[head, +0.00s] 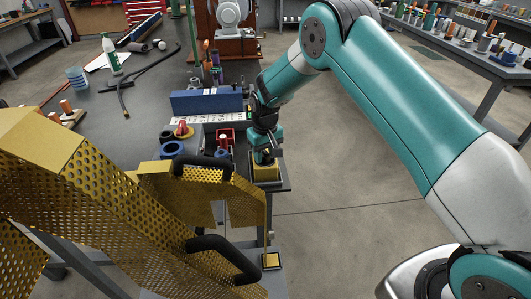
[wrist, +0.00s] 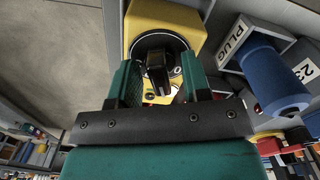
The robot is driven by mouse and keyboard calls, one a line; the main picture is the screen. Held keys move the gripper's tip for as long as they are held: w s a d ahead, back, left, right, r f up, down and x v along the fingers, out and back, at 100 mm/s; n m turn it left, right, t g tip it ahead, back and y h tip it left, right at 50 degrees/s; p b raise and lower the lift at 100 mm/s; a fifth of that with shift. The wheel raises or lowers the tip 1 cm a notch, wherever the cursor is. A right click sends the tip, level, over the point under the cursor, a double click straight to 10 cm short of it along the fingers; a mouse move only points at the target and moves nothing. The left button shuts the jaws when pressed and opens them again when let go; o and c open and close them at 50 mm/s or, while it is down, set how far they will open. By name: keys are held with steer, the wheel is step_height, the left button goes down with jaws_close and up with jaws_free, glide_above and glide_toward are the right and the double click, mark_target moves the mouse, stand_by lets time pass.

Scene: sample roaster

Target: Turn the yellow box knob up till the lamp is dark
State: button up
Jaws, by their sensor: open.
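The yellow box (head: 267,174) sits at the right front corner of the bench, under my gripper (head: 263,156). In the wrist view the yellow box (wrist: 165,14) carries a round black dial with white marks and a raised black knob (wrist: 156,66). My gripper (wrist: 158,72) is open, with one teal finger on each side of the knob. I cannot tell whether either finger touches it. A small dark round spot (wrist: 151,96) shows below the dial. I cannot make out a lit lamp, and the gripper hides part of the box's face.
Yellow perforated guards with black handles (head: 222,254) stand in front of the bench. A blue block (head: 207,102) lies behind the box. Floor right of the bench is clear.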

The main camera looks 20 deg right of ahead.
jaws_close()
steer(key=m, duration=0.4)
steer(key=shift+m, duration=2.3)
jaws_free()
steer(key=shift+r, duration=0.1)
